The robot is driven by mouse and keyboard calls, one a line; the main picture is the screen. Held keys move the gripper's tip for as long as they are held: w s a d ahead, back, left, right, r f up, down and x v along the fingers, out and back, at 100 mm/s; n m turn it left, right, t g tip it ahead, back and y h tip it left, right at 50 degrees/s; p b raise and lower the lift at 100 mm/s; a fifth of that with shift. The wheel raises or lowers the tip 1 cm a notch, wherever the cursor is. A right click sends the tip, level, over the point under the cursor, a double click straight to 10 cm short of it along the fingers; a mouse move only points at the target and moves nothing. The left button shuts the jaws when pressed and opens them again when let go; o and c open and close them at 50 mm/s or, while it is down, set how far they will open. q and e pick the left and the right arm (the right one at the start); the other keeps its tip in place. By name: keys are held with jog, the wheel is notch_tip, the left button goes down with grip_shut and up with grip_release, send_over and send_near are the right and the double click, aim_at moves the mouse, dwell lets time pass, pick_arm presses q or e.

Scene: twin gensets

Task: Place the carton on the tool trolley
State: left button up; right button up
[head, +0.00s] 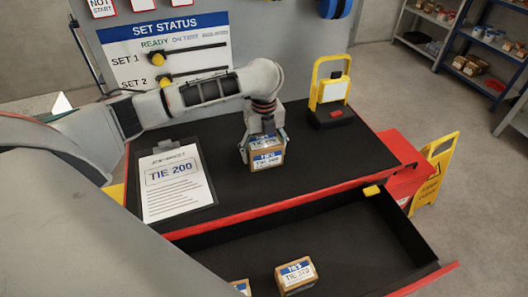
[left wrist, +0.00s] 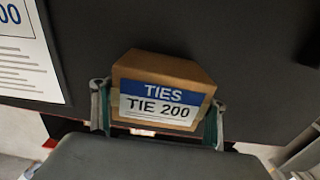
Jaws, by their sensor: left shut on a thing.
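A small brown carton (head: 267,157) with a blue and white label is at my left gripper (head: 263,150), over the black top of the red tool trolley (head: 335,153). In the left wrist view the carton (left wrist: 162,92) reads "TIES TIE 200" and sits between the two fingers of the left gripper (left wrist: 157,110), which is shut on it. I cannot tell whether the carton's underside touches the trolley top. My right gripper is not in view.
A clipboard sheet (head: 172,182) reading "TIE 200" lies left on the top. A yellow work lamp (head: 332,92) stands at the back right. The open drawer (head: 355,240) below holds another carton (head: 296,275) and part of a second (head: 241,287).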

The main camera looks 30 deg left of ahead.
pick_arm(q)
jog(key=shift+f, duration=0.15)
jog(key=shift+f, duration=0.15)
jog(key=o, duration=1.3)
jog(key=shift+c, duration=0.2)
notch_tip(320, 180, up, 12)
jog(key=shift+r, duration=0.15)
